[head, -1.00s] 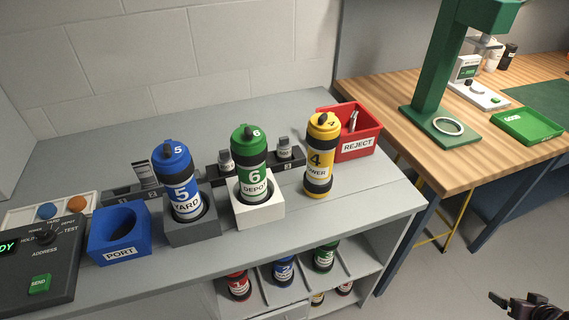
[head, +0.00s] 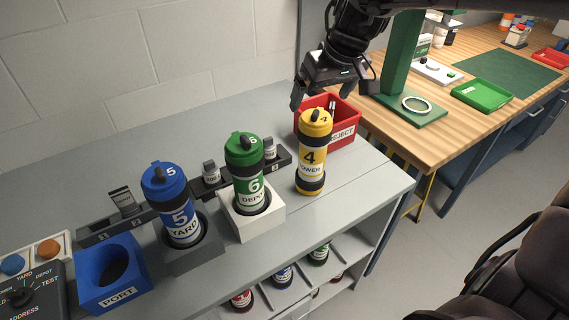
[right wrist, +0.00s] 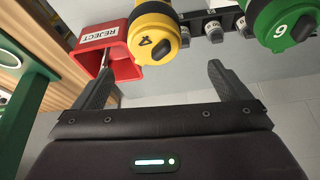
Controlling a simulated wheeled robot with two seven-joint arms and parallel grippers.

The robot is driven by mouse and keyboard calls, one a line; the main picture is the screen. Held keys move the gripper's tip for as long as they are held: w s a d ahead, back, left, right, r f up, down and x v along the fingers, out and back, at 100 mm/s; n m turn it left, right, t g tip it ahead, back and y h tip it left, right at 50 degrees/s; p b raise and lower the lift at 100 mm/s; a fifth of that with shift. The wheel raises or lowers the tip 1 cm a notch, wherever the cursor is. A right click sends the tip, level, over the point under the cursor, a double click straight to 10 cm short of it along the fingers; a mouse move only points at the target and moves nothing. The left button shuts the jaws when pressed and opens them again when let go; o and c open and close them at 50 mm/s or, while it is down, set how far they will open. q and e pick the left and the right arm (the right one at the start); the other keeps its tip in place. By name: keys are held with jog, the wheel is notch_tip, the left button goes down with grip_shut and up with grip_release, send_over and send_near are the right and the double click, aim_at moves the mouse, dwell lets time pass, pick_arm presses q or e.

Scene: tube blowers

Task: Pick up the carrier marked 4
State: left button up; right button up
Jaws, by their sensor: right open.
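The yellow carrier marked 4 (head: 311,158) stands upright on the grey bench, in front of the red reject bin. In the right wrist view its yellow top (right wrist: 153,40) shows just beyond the fingers, left of the middle of the gap. My right gripper (head: 314,103) is open and empty, above and behind the carrier, over the bin. Its two fingers (right wrist: 165,85) show apart in the right wrist view, with nothing between them. My left gripper is not in view.
The red reject bin (head: 347,148) stands close behind the carrier. The green carrier 6 (head: 246,180) sits in a white holder and the blue carrier 5 (head: 177,207) in a grey holder, to the left. A blue port (head: 108,276) is further left. Bench right of carrier 4 is clear.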

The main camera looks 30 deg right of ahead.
aim_at(319, 111)
jog(key=shift+s+a+f, duration=0.1)
jog(key=shift+a+f, duration=0.05)
jog(key=shift+a, duration=0.1)
jog(key=p+x, duration=0.1)
jog(key=x, duration=0.3)
jog(key=d+p+x, duration=0.1)
jog(key=x, duration=0.2)
jog(key=shift+s+d+f+p, duration=0.1)
jog(key=shift+s+p, duration=0.1)
jog(key=shift+p, duration=0.15)
jog(key=shift+w+f, duration=0.15)
jog(key=shift+f, duration=0.15)
jog(key=shift+r, duration=0.1)
jog(key=c, duration=1.6)
